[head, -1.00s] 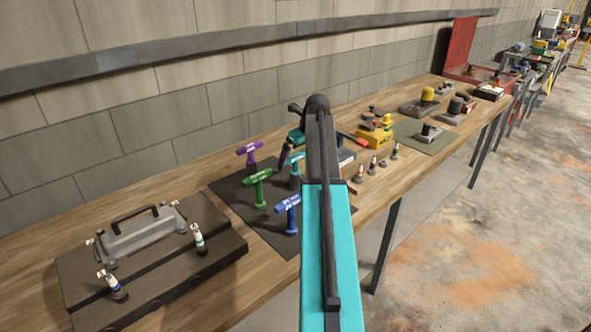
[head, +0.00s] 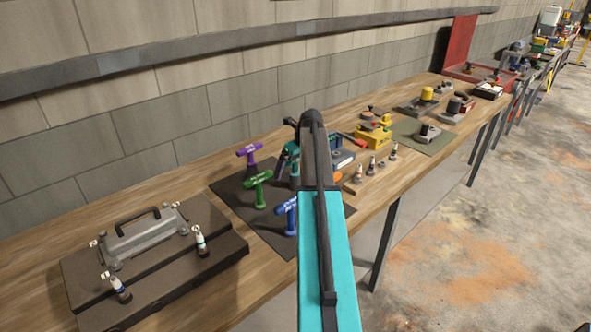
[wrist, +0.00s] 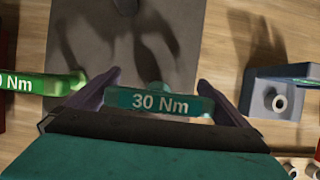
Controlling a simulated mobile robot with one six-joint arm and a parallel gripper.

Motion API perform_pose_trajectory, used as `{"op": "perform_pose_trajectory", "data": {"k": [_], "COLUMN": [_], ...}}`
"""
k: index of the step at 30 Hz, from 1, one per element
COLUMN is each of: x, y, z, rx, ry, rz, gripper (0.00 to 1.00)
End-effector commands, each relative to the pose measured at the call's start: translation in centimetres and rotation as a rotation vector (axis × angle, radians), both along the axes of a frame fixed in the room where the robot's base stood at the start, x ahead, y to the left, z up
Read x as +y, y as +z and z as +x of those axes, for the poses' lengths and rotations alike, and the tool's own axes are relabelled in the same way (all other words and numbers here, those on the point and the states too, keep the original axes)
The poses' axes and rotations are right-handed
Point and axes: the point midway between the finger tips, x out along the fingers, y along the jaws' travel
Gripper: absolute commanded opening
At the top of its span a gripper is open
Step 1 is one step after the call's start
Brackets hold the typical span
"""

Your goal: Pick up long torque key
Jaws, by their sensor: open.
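Several T-handled torque keys stand upright on a dark mat (head: 232,191): purple (head: 248,154), green (head: 258,186) and blue (head: 287,215). I cannot tell from the pictures which key is the long one. My gripper (wrist: 158,83) is open, with its dark fingers on either side of the teal handle; contact is not clear. The green key's handle (wrist: 40,83) reaches close to the left finger.
A bluish block with a round fitting (wrist: 280,90) stands right of my gripper. Small bottles, a yellow tool (head: 373,138) and a green mat (head: 420,140) lie farther along the wooden bench.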

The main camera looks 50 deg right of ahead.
Motion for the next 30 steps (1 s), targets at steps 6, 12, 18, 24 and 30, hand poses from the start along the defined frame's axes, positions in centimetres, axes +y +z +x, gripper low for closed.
{"op": "perform_pose_trajectory", "data": {"k": [6, 12, 18, 24, 30], "x": [0.03, 0.04, 0.06, 0.05, 0.05], "y": [-0.15, -0.14, -0.13, 0.00, 0.01], "z": [0.05, 0.05, 0.06, 0.10, 0.12], "rx": [0.000, 0.000, 0.000, -0.001, -0.002], "ry": [0.000, 0.000, 0.001, 0.001, 0.001], "rz": [0.000, 0.000, 0.001, 0.000, -0.001], "gripper": [1.00, 1.00, 0.93, 0.67, 0.67]}}
